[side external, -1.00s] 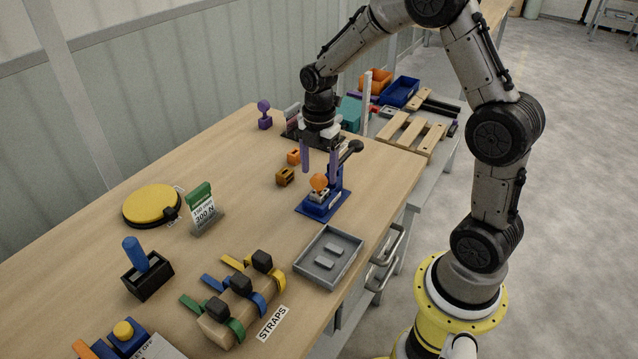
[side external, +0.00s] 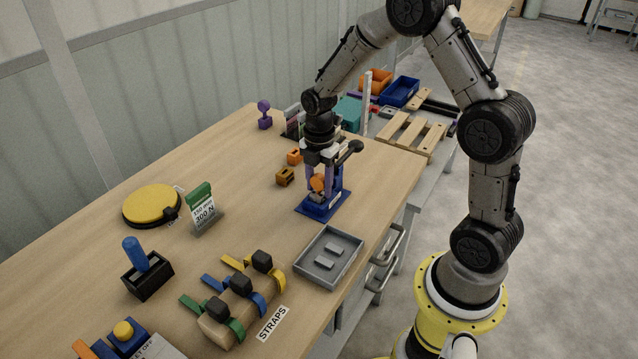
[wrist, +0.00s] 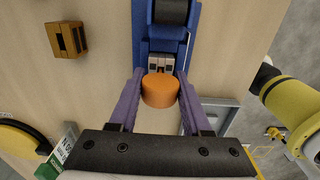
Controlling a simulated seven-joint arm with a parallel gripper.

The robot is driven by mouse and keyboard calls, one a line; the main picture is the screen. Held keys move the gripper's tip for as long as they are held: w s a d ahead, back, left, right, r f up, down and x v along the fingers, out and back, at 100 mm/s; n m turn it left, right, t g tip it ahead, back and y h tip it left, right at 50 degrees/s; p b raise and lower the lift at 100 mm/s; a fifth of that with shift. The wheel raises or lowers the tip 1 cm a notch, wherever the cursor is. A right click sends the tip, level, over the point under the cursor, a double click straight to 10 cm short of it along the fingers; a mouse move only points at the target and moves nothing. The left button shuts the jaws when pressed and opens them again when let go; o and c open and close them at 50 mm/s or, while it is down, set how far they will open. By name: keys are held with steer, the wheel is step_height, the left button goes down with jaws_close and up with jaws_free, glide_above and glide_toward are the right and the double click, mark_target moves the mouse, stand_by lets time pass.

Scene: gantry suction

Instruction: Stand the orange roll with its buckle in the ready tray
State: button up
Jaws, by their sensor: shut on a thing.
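The orange roll (side external: 317,183) sits at the blue bench fixture (side external: 322,208). In the wrist view the roll (wrist: 160,91) lies between the two purple fingers, with a small light grey piece with dark slots (wrist: 160,65) against its far side; I cannot tell if that is the buckle. My gripper (side external: 318,186) is lowered over the fixture and shut on the roll; its fingers also show in the wrist view (wrist: 160,84). The grey tray (side external: 357,246), with two low raised bars inside and no roll, stands nearer the camera, at the bench edge.
A lever with a black knob (side external: 354,147) rises beside the fixture. Two small orange-brown blocks (side external: 285,177) (side external: 294,157) lie to its left. A strap holder (side external: 222,322) with green, blue and yellow straps is at the front. A green-topped sign (side external: 204,212) stands left of centre.

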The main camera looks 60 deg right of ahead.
mark_target(319, 175)
jaws_close()
steer(key=shift+r, duration=0.15)
steer(key=shift+w+r, duration=0.1)
steer(key=shift+r, duration=0.45)
step_height(319, 175, up, 2)
steer(key=s+a+r, duration=0.4)
steer(key=s+r, duration=0.6)
steer(key=s, duration=0.4)
steer(key=w+a+f, duration=0.3)
steer(key=a+f, duration=0.1)
steer(key=a, duration=0.4)
steer(key=shift+a, duration=0.4)
